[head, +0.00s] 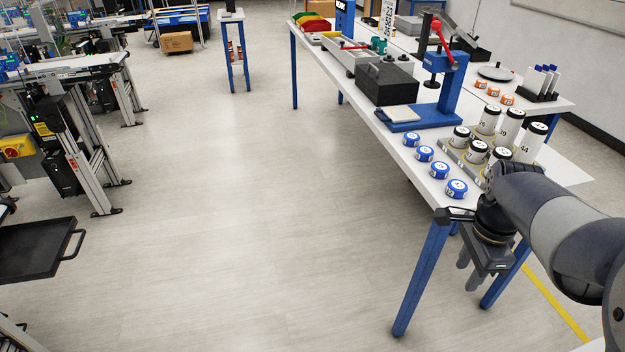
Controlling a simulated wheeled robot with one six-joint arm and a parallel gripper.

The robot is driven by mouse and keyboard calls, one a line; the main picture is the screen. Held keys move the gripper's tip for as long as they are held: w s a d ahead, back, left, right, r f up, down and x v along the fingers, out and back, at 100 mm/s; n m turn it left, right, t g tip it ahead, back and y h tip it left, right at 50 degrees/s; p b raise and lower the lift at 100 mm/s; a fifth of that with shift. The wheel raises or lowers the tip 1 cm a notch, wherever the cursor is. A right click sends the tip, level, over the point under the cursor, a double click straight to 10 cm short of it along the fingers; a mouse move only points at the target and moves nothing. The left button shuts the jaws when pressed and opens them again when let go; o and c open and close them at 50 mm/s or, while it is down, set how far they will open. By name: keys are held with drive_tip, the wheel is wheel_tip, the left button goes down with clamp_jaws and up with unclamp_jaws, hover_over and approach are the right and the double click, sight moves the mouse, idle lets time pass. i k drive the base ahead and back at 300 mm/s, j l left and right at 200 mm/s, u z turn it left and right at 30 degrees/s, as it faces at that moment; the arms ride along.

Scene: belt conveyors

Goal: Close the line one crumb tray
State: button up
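A dark flat tray (38,250) with a raised rim and a bar handle (74,244) juts out at the left edge, beside the conveyor frames. It looks like the crumb tray, pulled out; its far end is cut off by the picture edge. No line number is readable on it. My gripper (469,272) hangs at the lower right, by the near end of the white table, pointing down. Its fingers look apart with nothing between them. It is far to the right of the tray, across the open floor.
The white table (437,186) with blue legs holds blue-lidded pots (425,153), white jars (510,128) and a blue press (446,95), close to my arm. Conveyor frames (85,150) stand at left. A small blue-legged stand (229,50) is farther back. The middle floor is clear.

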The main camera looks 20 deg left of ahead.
sight(31, 251)
drive_tip(key=u, duration=1.85)
drive_tip(key=i+u, duration=0.1)
drive_tip(key=u, duration=0.2)
drive_tip(key=i+j+u, duration=0.1)
drive_tip(key=u, duration=0.15)
drive_tip(key=i+j, duration=0.1)
drive_tip(key=i, duration=0.45)
drive_tip(key=i+j+z, duration=0.15)
drive_tip(key=i, duration=0.35)
